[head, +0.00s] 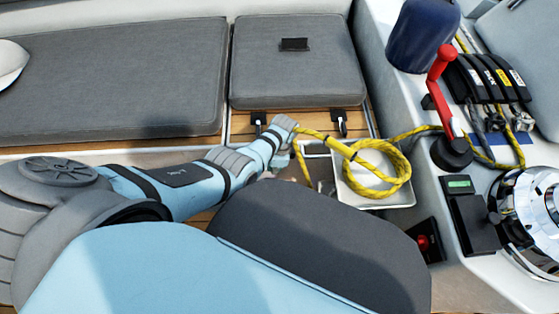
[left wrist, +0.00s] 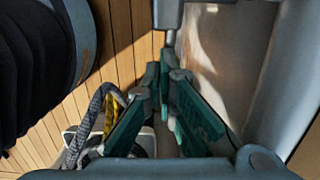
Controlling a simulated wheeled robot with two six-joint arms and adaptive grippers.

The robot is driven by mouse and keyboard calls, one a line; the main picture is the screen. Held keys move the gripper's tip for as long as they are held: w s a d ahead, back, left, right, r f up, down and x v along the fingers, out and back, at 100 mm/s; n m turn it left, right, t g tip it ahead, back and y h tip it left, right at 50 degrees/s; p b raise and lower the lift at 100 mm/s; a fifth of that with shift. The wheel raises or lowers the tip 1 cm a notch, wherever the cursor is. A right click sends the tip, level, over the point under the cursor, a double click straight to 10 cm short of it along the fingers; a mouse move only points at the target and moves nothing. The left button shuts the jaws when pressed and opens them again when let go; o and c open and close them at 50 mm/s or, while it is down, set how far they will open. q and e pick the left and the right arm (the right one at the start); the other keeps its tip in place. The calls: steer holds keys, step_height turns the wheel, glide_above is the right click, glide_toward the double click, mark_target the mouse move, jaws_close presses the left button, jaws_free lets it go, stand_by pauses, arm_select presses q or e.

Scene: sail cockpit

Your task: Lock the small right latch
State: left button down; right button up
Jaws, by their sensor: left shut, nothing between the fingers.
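The small right latch (head: 340,123) is a black and metal fitting on the wooden front below the small grey seat cushion. A similar left latch (head: 258,120) sits on the same front, close to my left wrist. My left arm reaches in from the left, and its wrist ends between the two latches, left of the right one. Its fingertips cannot be made out in the head view. In the left wrist view, my left gripper (left wrist: 164,78) has its green-padded fingers shut and empty. I cannot identify the latch there. My right gripper is not in view.
A coiled yellow rope (head: 380,172) lies over a white tray (head: 393,196), just below the right latch. A red-handled lever (head: 442,80) and a chrome winch (head: 533,215) stand on the right console. Grey cushions (head: 110,85) line the back.

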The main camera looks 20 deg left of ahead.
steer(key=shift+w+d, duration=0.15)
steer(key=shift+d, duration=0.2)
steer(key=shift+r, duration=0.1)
